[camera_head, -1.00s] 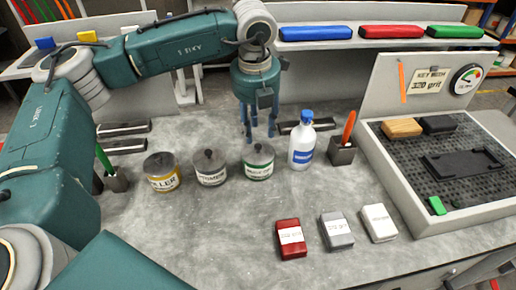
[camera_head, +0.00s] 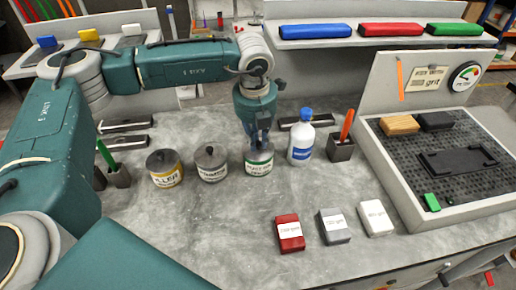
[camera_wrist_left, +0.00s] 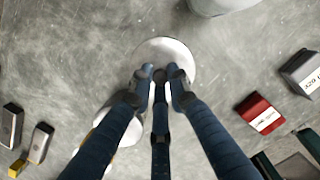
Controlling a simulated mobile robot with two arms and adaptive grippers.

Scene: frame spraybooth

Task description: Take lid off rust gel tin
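The tin with the green-edged label (camera_head: 259,168) stands upright on the grey bench, rightmost of three lidded tins; its label is too small to read surely, but it fits the rust gel tin. My left gripper (camera_head: 260,143) points down right over it, fingertips at its lid. In the left wrist view the round pale lid (camera_wrist_left: 168,50) lies under the fingers, and the fingertips (camera_wrist_left: 160,77) stand close around the small dark knob. Whether they press on it is not clear. The lid sits on the tin. My right gripper is not in view.
A filler tin (camera_head: 165,169) and a dark-lidded tin (camera_head: 211,164) stand to the left. A white bottle with blue cap (camera_head: 301,138) is close on the right, beside a dark pen cup (camera_head: 341,148). Red, grey and white blocks lie in front. The front left bench is clear.

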